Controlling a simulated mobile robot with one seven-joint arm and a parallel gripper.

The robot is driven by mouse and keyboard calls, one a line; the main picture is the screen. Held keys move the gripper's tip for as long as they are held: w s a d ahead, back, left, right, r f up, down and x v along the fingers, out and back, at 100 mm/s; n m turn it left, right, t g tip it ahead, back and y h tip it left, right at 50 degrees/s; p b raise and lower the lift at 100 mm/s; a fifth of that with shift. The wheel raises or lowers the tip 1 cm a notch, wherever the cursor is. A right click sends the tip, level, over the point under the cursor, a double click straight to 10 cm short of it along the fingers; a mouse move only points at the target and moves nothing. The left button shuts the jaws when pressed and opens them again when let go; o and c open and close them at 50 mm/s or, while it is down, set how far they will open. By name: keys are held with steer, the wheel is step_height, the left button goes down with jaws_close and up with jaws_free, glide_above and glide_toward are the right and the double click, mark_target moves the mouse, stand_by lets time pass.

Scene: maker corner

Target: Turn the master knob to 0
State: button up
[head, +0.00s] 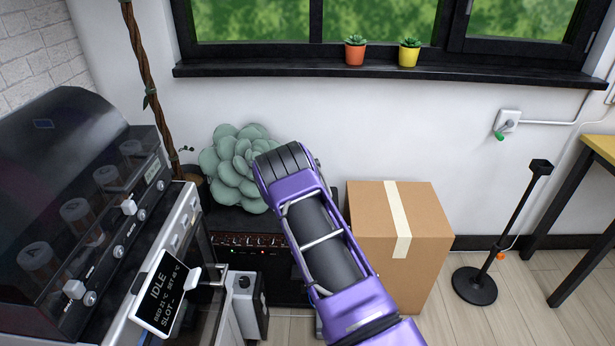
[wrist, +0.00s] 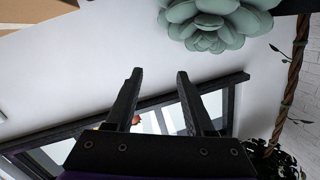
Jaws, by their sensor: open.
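A black amplifier (head: 226,222) stands on the floor by the wall, with a row of small knobs (head: 250,240) and a red glow along its front panel. I cannot tell which knob is the master or read any setting. My purple arm crosses in front of the panel's right part and hides it. My gripper (wrist: 160,74) shows in the wrist view with its two black fingers apart and nothing between them. In the head view its fingers are hidden. The wrist view shows no knobs.
A green succulent (head: 236,165) sits on the amplifier; it also shows in the wrist view (wrist: 215,22). A cardboard box (head: 425,215) stands right of my arm. A printer with a tilted screen (head: 165,293) is at left. A black stand (head: 474,286) is at right.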

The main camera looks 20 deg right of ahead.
steer(key=w+d+r+n+t+h, duration=0.1)
steer(key=w+r, duration=0.2)
steer(key=r, duration=0.7)
steer(key=shift+w+d+r, duration=0.2)
steer(key=shift+w+d, duration=0.2)
